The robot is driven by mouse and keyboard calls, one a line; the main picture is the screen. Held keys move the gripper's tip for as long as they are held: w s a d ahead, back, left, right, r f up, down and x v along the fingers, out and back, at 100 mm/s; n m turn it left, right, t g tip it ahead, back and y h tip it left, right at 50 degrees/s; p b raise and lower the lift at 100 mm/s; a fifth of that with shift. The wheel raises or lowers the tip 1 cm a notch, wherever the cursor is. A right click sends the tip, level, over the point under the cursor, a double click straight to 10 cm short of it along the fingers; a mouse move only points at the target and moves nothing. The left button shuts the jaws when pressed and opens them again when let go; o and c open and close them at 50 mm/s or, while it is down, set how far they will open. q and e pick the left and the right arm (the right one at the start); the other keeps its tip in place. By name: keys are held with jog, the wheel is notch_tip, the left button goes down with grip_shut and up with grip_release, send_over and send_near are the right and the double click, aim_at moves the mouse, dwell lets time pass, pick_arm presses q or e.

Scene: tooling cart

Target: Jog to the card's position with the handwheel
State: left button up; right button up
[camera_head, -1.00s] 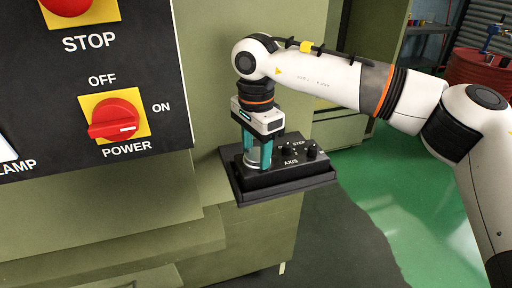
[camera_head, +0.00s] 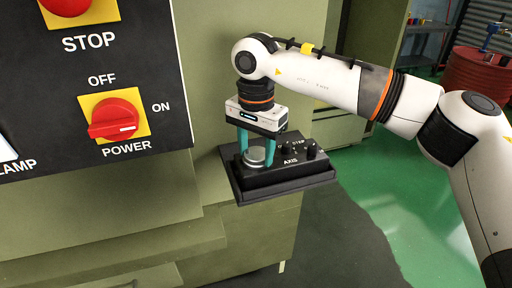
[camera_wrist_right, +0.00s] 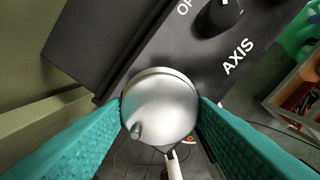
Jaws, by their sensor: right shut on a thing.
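The handwheel (camera_head: 254,156) is a silver disc on the left part of a black control box (camera_head: 290,179). My right gripper (camera_head: 256,160) points down from above, with one teal finger on each side of the wheel. In the right wrist view the handwheel (camera_wrist_right: 160,108) sits between both fingertips (camera_wrist_right: 160,104), which touch its rim. Its small crank knob (camera_wrist_right: 136,131) is at the lower left. The AXIS knob (camera_wrist_right: 219,17) shows beyond the wheel. No card is seen, and my left gripper is not in view.
Two small black knobs (camera_head: 311,151) stand right of the wheel. The box sits on a black shelf (camera_head: 240,192) against a green machine cabinet (camera_head: 225,100). A black panel with a red POWER switch (camera_head: 115,118) is at left. Open green floor (camera_head: 410,220) lies right.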

aim_at(256, 154)
jog(key=o, duration=1)
notch_tip(256, 154, up, 12)
jog(key=shift+b, duration=0.35)
jog(key=shift+f, duration=0.1)
